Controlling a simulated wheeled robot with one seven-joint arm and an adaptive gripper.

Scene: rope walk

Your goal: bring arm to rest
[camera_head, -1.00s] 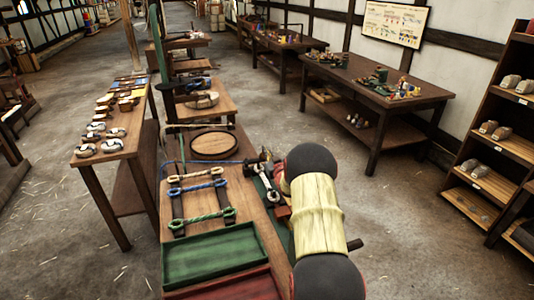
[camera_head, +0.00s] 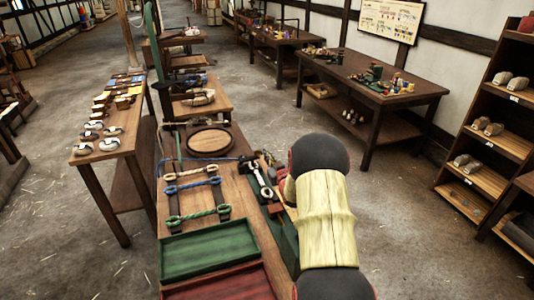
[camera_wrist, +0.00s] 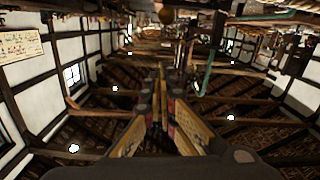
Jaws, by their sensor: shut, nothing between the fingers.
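My gripper (camera_wrist: 162,85) shows in the wrist view as two dark fingers with red and yellow parts, close together in the middle of the picture, shut with nothing between them. They point down the long hall. In the head view my arm, with dark round joints and a pale yellow link, rises over the right side of the bench (camera_head: 237,225), and the gripper is mostly hidden behind it.
The bench carries rope pieces on a dark rack (camera_head: 197,194), a round wooden tray (camera_head: 210,141), a green tray (camera_head: 209,249) and a red tray (camera_head: 222,284). A side table (camera_head: 112,142) stands left, a shelf (camera_head: 495,130) right. Open floor lies between bench and right-hand table (camera_head: 377,80).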

